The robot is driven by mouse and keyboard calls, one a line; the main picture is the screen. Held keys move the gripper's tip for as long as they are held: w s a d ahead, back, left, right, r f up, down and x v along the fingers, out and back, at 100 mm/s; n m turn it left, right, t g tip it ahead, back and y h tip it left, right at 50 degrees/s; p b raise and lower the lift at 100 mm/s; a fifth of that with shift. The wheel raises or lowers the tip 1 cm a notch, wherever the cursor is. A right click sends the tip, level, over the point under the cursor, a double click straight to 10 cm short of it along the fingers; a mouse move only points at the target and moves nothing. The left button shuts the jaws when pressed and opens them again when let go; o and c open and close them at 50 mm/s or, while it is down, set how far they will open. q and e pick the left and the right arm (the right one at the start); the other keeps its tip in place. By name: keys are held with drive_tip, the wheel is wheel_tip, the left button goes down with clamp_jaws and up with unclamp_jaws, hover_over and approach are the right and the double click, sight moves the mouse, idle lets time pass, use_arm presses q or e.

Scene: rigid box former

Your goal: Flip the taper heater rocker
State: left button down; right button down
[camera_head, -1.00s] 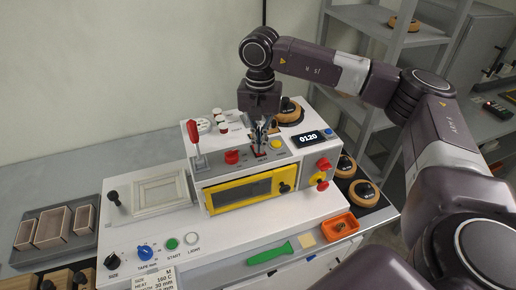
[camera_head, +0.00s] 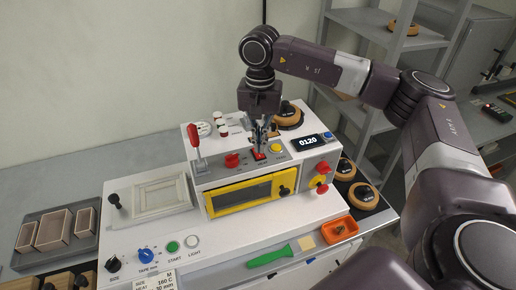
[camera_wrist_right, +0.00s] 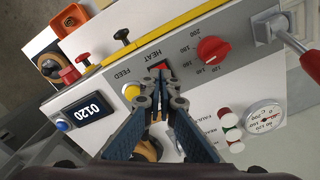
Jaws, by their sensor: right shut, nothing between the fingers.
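The taper heater rocker is a small red switch (camera_wrist_right: 160,67) in a dark frame beside the HEAT label in the right wrist view. It also shows as a red patch (camera_head: 261,155) on the machine's sloped panel in the head view. My right gripper (camera_wrist_right: 158,76) is shut and empty, its fingertips at the near edge of the rocker. In the head view the right gripper (camera_head: 260,147) points down at the rocker; whether it touches cannot be told. My left gripper is not in view.
Close to the rocker are a yellow FEED button (camera_wrist_right: 132,92), a red dial (camera_wrist_right: 212,50) and a display reading 0120 (camera_head: 309,141). A red-handled lever (camera_head: 194,138) rises at the panel's left. A yellow-framed window (camera_head: 250,193) lies below.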

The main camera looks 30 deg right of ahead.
sight(260, 156)
drive_tip(key=shift+r+p, duration=1.3)
drive_tip(key=shift+r, duration=1.15)
